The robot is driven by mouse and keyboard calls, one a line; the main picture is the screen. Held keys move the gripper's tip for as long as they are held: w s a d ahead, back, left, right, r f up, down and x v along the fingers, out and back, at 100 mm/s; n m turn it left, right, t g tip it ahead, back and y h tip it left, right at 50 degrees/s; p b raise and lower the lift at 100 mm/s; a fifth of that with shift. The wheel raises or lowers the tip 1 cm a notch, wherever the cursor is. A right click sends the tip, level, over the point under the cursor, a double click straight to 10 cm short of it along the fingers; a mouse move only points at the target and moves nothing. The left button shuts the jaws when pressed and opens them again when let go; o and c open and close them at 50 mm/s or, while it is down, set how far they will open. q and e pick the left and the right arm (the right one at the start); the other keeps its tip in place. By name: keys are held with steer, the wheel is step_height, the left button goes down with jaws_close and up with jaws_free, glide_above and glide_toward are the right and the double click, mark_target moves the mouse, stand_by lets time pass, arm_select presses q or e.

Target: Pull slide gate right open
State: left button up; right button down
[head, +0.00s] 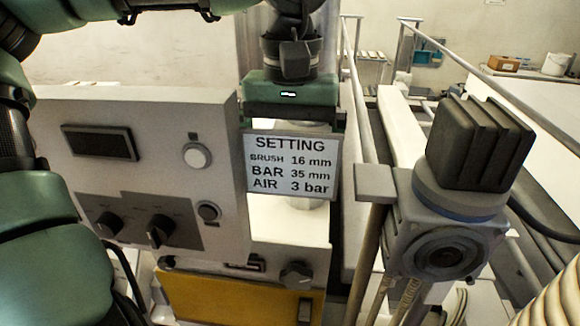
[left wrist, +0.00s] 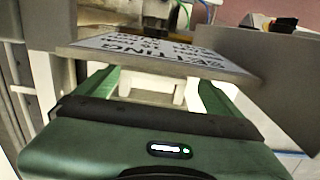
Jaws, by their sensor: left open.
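My left gripper (head: 292,122) hangs in the upper middle of the head view, pointing down just behind a setting sign (head: 291,166). In the left wrist view its two green fingers (left wrist: 152,78) are spread apart, with a pale bracket-like part (left wrist: 152,88) showing between them. I cannot tell whether the fingers touch that part. The sign's plate (left wrist: 160,57) crosses in front of the fingertips there and hides some of them. I cannot clearly identify the right slide gate in either view; the pale part may belong to it. My right gripper is not in view.
A control box (head: 215,115) with knobs and a dark display stands left of the sign. A yellow panel (head: 230,298) lies below. A grey fitting with a ribbed black block (head: 480,142) stands close at right. Rails (head: 490,70) run behind it.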

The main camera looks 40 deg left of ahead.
arm_select(q)
step_height(320, 180, up, 8)
steer(key=b, duration=0.1)
steer(key=shift+f+t, duration=0.25)
steer(key=shift+t, duration=0.05)
steer(key=shift+w, duration=0.1)
